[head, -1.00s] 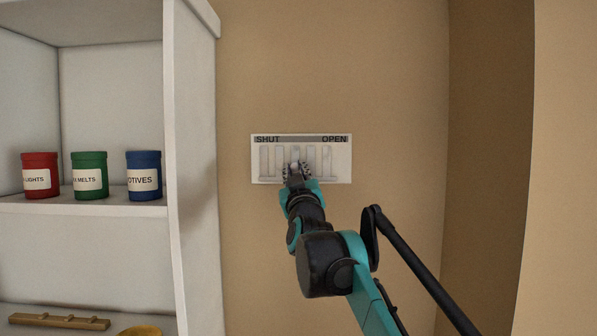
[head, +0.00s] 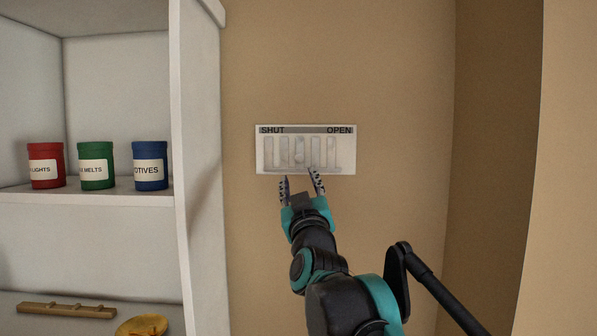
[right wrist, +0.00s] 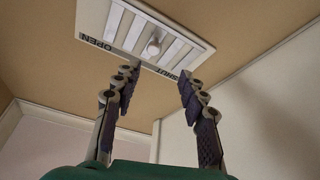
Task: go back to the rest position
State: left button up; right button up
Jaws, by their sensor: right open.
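A white vent plate (head: 347,153) marked SHUT and OPEN is on the tan wall. It also shows in the right wrist view (right wrist: 192,62), with a round pale knob (right wrist: 153,47) near the middle of its slats. My right gripper (head: 301,180) is open and empty in front of the plate's lower edge in the head view. In the right wrist view its two fingers (right wrist: 158,82) stand apart, with the knob beyond their tips and not touched. My left gripper is not in view.
A white shelf unit (head: 199,150) stands left of the plate. It holds a red tin (head: 46,166), a green tin (head: 96,166) and a blue tin (head: 150,166). Below are a wooden rack (head: 66,310) and a yellow dish (head: 142,326). The wall right of the plate is bare.

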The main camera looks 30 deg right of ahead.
jog(key=shift+v, duration=1.1)
jog(key=shift+f, duration=0.1)
